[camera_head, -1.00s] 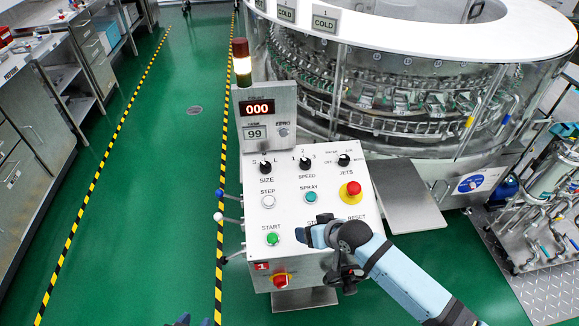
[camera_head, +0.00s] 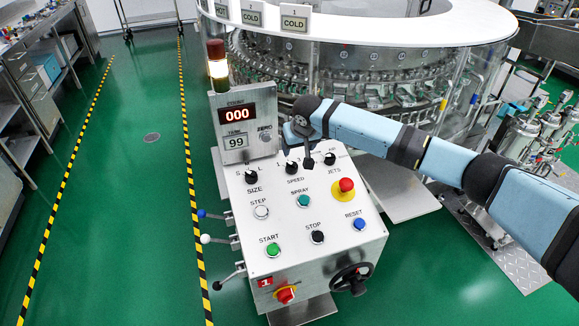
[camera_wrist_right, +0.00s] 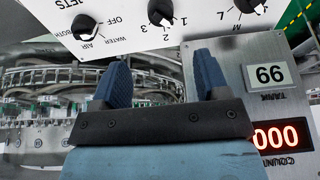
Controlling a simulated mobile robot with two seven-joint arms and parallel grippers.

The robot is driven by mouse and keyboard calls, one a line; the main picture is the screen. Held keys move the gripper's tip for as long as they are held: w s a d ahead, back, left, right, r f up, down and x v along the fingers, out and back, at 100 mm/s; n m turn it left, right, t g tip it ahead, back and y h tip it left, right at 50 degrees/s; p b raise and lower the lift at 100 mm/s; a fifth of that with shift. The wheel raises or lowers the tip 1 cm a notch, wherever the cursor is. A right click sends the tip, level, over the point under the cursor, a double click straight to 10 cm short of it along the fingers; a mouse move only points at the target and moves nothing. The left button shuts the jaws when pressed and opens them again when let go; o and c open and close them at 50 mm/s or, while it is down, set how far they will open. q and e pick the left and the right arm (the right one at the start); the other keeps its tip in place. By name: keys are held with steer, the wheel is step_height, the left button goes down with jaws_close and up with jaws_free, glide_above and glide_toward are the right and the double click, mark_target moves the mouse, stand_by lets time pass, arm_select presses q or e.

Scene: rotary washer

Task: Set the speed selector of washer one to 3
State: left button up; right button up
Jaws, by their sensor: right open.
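The speed selector (camera_head: 292,168) is a black knob in the middle of the upper knob row on the white control panel (camera_head: 335,212). The panel carries a red plate marked 1 (camera_head: 265,282). In the right wrist view the speed selector (camera_wrist_right: 160,12) shows at the top, with marks 1, 2 and 3 around it. I cannot tell surely which mark it points to. My right gripper (camera_head: 288,138) is beyond the knob row, beside the display box; its two blue fingers (camera_wrist_right: 160,75) are apart and empty, not touching the knob. My left gripper is not in view.
The size knob (camera_head: 251,177) and jets knob (camera_head: 330,159) flank the selector. The display box (camera_head: 244,124) stands close to my right gripper. A red stop button (camera_head: 346,185) and several coloured buttons sit nearer. The round glass washer (camera_head: 370,75) is behind.

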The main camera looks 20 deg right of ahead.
mark_target(293, 164)
steer(key=b+x, duration=0.1)
steer(key=x, duration=1.1)
steer(key=shift+w, duration=0.15)
steer(key=c, duration=0.9)
